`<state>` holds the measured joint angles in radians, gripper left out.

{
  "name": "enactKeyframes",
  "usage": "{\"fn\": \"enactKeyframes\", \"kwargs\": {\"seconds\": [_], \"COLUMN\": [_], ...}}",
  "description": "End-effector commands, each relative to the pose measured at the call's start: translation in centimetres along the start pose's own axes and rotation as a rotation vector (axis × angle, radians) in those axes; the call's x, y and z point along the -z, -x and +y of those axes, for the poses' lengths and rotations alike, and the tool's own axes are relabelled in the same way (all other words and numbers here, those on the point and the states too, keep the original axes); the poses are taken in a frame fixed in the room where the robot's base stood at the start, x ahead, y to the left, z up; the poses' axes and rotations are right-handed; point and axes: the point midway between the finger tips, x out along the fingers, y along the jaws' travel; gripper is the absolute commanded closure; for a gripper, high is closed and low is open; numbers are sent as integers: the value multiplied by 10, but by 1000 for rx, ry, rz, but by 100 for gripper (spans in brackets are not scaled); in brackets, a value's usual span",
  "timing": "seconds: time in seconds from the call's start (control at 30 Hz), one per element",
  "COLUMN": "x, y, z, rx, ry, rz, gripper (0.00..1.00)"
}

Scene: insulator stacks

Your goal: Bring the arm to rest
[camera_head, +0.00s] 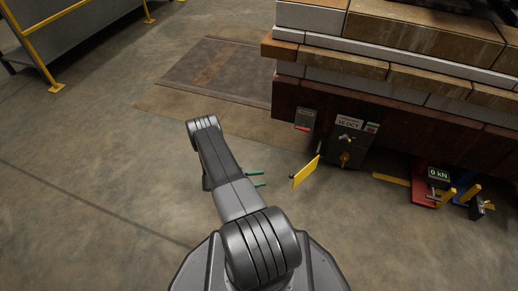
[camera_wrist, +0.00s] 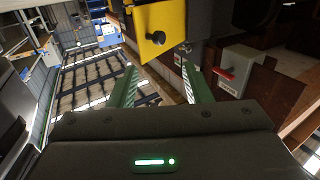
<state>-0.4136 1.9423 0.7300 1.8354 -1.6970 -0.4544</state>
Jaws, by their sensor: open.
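A yellow plate (camera_head: 306,172) stands just right of the fingertips in the head view, with a visible gap. In the wrist view a yellow plate with a black knob (camera_wrist: 172,18) lies beyond the fingers at the top. The wrist itself is mostly hidden behind my arm.
A stone-block stack (camera_head: 400,50) on a brown base fills the upper right. On its face are a dark control box (camera_head: 347,146) and a small grey box (camera_head: 304,121). A 0 kN display (camera_head: 439,175) stands at right. The left floor is clear, up to a yellow-railed platform (camera_head: 70,35).

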Motion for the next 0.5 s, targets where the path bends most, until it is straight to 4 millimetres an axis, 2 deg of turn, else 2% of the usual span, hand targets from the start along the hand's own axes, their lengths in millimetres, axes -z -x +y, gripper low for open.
{"fn": "enactKeyframes", "kwargs": {"seconds": [0.17, 0.5], "x": [0, 0], "y": [-18, -83], "z": [0, -2], "rx": [-2, 2], "ry": [0, -2], "rz": [0, 3], "gripper": [56, 56]}}
